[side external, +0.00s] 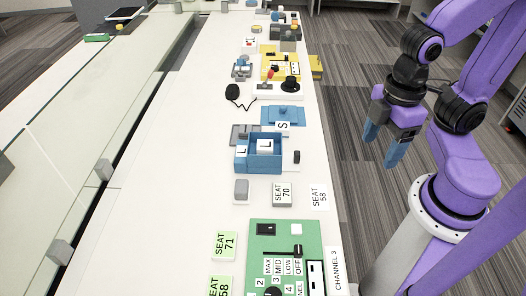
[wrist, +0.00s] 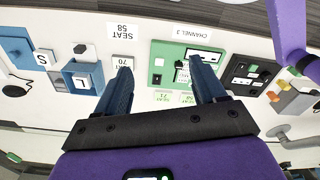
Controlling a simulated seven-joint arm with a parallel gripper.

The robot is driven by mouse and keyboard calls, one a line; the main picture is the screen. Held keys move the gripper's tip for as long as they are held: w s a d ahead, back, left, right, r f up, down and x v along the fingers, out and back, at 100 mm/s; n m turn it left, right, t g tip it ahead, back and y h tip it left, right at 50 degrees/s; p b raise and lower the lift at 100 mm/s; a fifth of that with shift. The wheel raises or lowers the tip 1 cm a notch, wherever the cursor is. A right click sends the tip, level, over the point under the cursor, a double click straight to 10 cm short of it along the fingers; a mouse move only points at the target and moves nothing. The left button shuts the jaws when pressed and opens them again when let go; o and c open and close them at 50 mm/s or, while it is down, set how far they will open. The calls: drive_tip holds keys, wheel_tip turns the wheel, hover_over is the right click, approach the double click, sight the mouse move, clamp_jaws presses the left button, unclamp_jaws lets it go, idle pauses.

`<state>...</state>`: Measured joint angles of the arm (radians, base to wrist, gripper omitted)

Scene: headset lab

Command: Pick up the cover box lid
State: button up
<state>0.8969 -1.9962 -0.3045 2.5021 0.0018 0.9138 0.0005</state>
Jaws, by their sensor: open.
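A flat blue piece with a small knob on top (side external: 283,112), which looks like the box lid, lies on the white table behind an open blue box (side external: 268,163). A card marked S stands at the lid's front edge. The box carries L labels. In the wrist view the lid (wrist: 14,44) is at the far left edge, partly cut off, and the blue box (wrist: 80,78) is right of it. My gripper (side external: 381,146) is open and empty, off the table's right side, well apart from the lid. Its two blue fingers (wrist: 160,66) are spread in the wrist view.
A green panel (side external: 258,237) with switches stands at the near end of the table. SEAT cards and small grey blocks lie between it and the box. A black round item with a cable (side external: 232,91) and a yellow panel are beyond the lid. The table's left part is clear.

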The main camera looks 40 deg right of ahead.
drive_tip(key=shift+c, duration=1)
